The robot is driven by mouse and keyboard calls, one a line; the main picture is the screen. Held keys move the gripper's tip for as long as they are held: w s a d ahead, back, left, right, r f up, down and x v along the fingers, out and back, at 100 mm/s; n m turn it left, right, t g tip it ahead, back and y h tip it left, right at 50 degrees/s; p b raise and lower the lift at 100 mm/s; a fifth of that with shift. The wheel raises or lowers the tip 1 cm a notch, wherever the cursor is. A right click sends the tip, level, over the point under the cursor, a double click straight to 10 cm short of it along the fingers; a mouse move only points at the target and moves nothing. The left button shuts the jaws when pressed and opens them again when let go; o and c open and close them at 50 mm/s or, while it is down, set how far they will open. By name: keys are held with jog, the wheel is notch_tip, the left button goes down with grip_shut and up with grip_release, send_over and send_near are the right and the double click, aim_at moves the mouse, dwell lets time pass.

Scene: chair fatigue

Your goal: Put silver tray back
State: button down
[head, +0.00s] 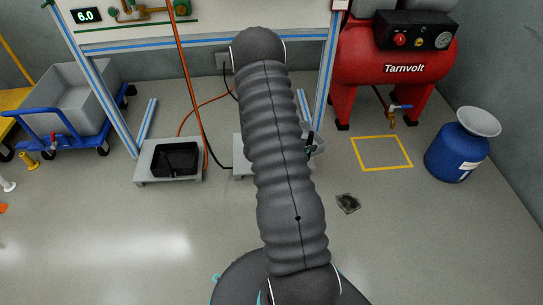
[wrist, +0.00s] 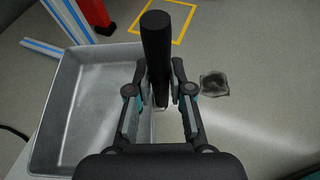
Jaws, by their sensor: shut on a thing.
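The silver tray (wrist: 75,110) is a shallow, empty grey metal pan at the left of the wrist view. In the head view only a small part of it (head: 319,141) shows beside my arm. A black cylindrical handle (wrist: 156,45) stands up at the tray's right edge. My gripper (wrist: 161,95) is shut on this handle, one finger on each side. Where the handle joins the tray is hidden by the fingers. The tray is at a low grey stand (head: 240,168), mostly hidden by my arm; I cannot tell whether it touches the stand.
A black tray (head: 175,159) sits on another low stand to the left. A yellow floor outline (head: 409,166) is empty, near a red compressor (head: 400,68) and a blue drum (head: 455,152). A dark floor patch (head: 347,203) lies nearby. Blue-edged frame legs (head: 108,95) and an orange hose (head: 190,80) stand behind.

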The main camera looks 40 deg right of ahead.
jog(key=shift+w+f, duration=0.15)
jog(key=shift+f, duration=0.15)
jog(key=w+a+f, duration=0.1)
jog(key=w+f, duration=0.1)
jog(key=w, duration=0.1)
jog(key=w+a+f+b, duration=0.1)
jog(key=w+a+f, duration=0.1)
jog(key=w, duration=0.1)
jog(key=w+a+f, duration=0.2)
jog(key=w, duration=0.1)
jog(key=shift+w+f, duration=0.3)
jog(key=shift+w, duration=0.1)
jog(key=shift+f+b, duration=0.45)
jog(key=shift+f, duration=1.6)
jog(key=shift+f, duration=0.15)
jog(key=c, duration=1.1)
grip_release()
jog(key=shift+o, duration=0.2)
